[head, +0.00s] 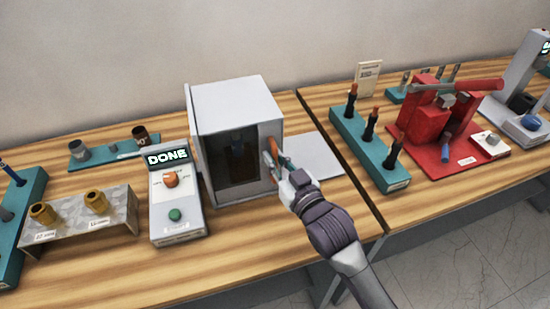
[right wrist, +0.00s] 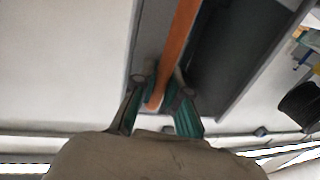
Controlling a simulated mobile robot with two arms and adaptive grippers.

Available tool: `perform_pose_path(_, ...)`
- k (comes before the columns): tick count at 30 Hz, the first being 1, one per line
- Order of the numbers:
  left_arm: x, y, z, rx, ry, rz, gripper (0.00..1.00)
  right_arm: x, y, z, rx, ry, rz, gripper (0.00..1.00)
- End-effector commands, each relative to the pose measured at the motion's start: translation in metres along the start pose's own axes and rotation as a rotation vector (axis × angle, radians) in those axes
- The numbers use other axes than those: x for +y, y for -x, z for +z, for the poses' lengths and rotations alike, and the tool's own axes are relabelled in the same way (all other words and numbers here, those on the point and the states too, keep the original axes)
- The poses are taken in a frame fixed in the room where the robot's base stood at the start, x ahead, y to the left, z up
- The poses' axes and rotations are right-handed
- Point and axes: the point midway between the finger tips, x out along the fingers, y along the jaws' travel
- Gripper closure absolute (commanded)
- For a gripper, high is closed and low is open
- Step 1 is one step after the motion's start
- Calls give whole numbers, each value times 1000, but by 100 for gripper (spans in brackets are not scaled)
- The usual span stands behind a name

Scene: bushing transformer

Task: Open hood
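The hood is a light grey box (head: 235,102) with a dark front window (head: 237,160), standing mid-table in the head view. Its front looks closed. An orange handle (right wrist: 180,45) on the hood runs between my right fingers in the right wrist view. My right gripper (head: 275,155) is at the right edge of the hood's front, and its teal-padded fingers (right wrist: 163,90) lie close on both sides of the handle. They appear shut on it. The inside of the hood is hard to make out. My left gripper is not in view.
A control box (head: 177,212) reading "DONE", with an orange knob and green button, stands left of the hood. A metal stand (head: 80,222) holds brass bushings. To the right are a teal rack (head: 345,130) and a red press (head: 430,115). Front table space is clear.

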Motion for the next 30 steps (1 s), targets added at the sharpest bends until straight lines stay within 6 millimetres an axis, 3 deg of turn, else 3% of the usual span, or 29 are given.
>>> perform_pose_path(14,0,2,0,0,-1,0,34,7,2,0,-2,2,0,100)
perform_pose_path(20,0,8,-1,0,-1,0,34,42,8,-1,-3,9,3,100)
perform_pose_path(30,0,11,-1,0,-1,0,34,121,24,0,-3,6,3,100)
